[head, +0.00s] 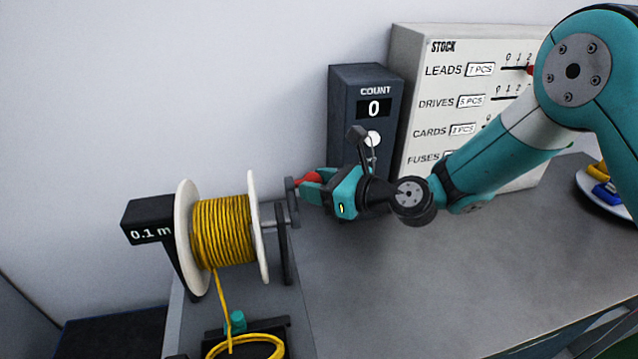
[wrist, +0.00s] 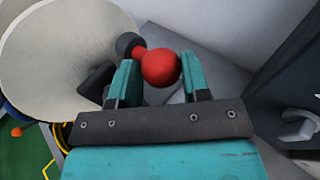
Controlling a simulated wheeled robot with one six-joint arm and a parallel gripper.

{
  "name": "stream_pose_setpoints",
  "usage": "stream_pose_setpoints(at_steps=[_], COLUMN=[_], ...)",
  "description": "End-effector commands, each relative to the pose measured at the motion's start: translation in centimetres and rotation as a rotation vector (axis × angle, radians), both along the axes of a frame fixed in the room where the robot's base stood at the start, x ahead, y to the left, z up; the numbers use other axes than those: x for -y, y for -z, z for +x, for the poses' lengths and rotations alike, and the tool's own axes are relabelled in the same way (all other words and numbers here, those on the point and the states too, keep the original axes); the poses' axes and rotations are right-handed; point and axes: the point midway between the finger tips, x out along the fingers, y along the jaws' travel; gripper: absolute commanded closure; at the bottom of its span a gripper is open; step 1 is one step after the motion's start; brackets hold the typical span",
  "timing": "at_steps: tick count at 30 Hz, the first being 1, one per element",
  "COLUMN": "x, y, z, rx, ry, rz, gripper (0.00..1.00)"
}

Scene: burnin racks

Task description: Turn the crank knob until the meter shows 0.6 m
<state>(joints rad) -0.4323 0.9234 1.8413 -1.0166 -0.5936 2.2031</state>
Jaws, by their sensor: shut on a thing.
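The crank knob is a red ball (wrist: 161,68) on a dark crank arm (wrist: 129,44). In the head view the red knob (head: 308,180) shows at the right side of the reel. My gripper (head: 312,186) is shut on the knob, which sits between its two teal fingers in the wrist view (wrist: 158,80). The reel (head: 186,262) has white flanges and is wound with yellow cable (head: 222,230). The meter (head: 150,234) on the dark stand at its left reads 0.1 m.
A dark counter box (head: 352,100) showing 0 stands behind my gripper. A pale stock board (head: 410,60) with sliders stands to its right. A cable end loops below the reel near a teal piece (head: 237,321). The grey bench (head: 420,270) is clear at front right.

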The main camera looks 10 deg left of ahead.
Motion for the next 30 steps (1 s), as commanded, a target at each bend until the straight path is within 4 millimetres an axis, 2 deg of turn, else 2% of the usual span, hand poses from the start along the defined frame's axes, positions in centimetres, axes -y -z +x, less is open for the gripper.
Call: stream_pose_setpoints(at_steps=[5, 15, 26, 30], x=[-0.1, -0.5, -0.6, -0.6], y=[0.3, 2.4, 2.5, 3.1], z=[0.1, 1.0, 1.1, 1.1], rx=[0.0, -0.001, 0.0, 0.0], ry=[0.001, -0.001, -0.001, -0.002], rz=[0.0, -0.001, 0.0, 0.0], gripper=[0.8, 0.8, 0.8, 0.8])
